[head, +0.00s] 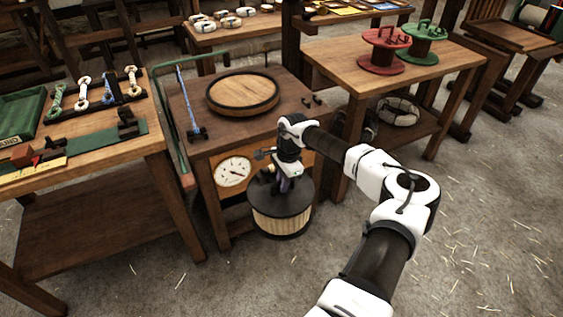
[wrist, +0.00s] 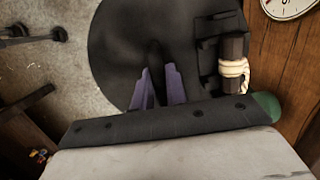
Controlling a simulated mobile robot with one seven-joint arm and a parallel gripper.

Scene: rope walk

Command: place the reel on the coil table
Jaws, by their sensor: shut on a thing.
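A reel (head: 281,221) with a black round top and a pale wound body is upright below my gripper (head: 284,184) in the head view. In the wrist view the reel's dark top (wrist: 125,40) fills the middle. My gripper's purple fingers (wrist: 158,72) are shut on a dark upright part at its centre. I cannot tell whether the reel touches the floor. A wooden table (head: 228,146) with a round wooden disc (head: 243,93) on top and a dial on its front stands just behind the reel. I cannot tell for certain that this is the coil table.
The white dial (head: 233,172) is left of the reel. A red reel (head: 383,50) and a green reel (head: 422,43) stand on the right table (head: 345,58). A coil (head: 398,111) lies on its lower shelf. A left bench (head: 100,148) holds rope pieces. Floor at right is clear.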

